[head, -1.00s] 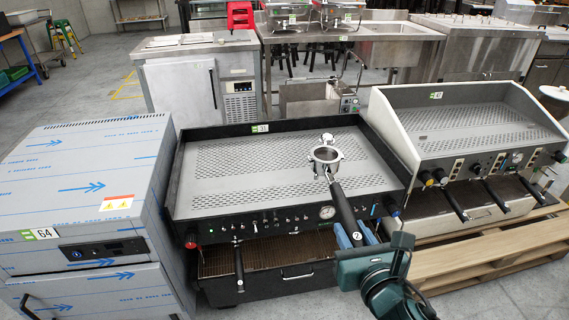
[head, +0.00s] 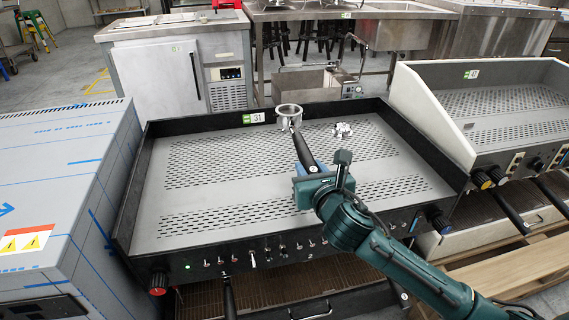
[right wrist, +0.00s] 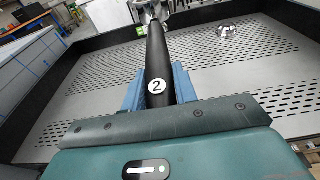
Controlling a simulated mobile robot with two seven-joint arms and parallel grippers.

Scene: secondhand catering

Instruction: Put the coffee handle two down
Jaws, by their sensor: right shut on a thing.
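The coffee handle two is a portafilter with a black handle marked 2 (right wrist: 156,87) and a round silver basket (head: 288,110). My right gripper (head: 309,172) is shut on the black handle, its blue fingers on both sides. It is over the flat top tray (head: 180,205) of the black coffee machine numbered 31, with the basket pointing to the back wall. I cannot tell whether the basket touches the tray or hangs above it. My left gripper is not in view.
A small silver part (head: 342,130) sits on the tray, right of the basket; it also shows in the right wrist view (right wrist: 229,31). The tray has raised black sides (head: 425,145). Its left half is clear. A second coffee machine (head: 490,110) stands right, a film-wrapped cabinet (head: 60,170) left.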

